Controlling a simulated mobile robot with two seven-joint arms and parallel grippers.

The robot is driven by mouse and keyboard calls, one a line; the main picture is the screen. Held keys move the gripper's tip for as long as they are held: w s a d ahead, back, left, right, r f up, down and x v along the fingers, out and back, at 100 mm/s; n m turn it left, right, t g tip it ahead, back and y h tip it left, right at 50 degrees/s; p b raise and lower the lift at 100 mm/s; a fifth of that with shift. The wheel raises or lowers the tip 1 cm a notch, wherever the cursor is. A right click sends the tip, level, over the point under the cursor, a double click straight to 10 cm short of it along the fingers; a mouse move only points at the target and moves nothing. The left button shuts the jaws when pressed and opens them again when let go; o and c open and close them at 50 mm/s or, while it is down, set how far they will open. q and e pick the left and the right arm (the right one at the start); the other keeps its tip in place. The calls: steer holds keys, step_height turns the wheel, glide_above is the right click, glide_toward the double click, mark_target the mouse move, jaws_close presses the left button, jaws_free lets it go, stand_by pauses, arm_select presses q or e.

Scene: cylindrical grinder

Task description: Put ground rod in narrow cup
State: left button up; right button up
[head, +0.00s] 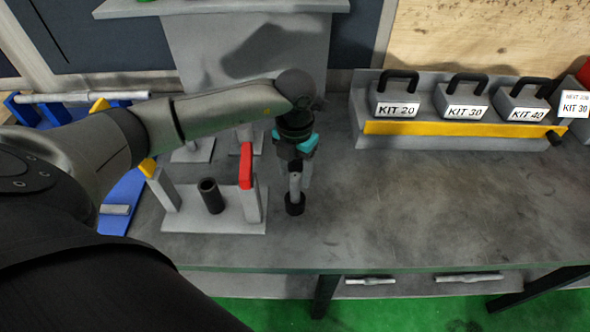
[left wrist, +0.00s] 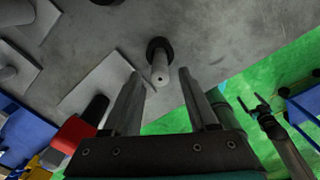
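A light grey rod (left wrist: 160,72) stands upright on the grey table with its lower end in a short black cup-like ring (left wrist: 157,46). In the head view the black ring (head: 294,205) sits right of the post fixture. My left gripper (head: 295,165) points down just above it. In the left wrist view its two fingers are open, on either side of the rod's top end, with gaps. A taller dark hollow cup (head: 211,196) stands between the fixture's posts. My right gripper (left wrist: 254,101) shows small over the floor, its fingers apart and empty.
A fixture plate (head: 215,222) carries posts with yellow and red (head: 246,166) caps, close left of my left gripper. A rack of kit weights (head: 396,97) stands at the back right. The table right of the rod is clear up to the front edge.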

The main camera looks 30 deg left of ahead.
arm_select(q)
steer(key=shift+r, duration=0.1)
step_height(320, 180, up, 12)
stand_by(0.5)
steer(key=shift+d, duration=0.1)
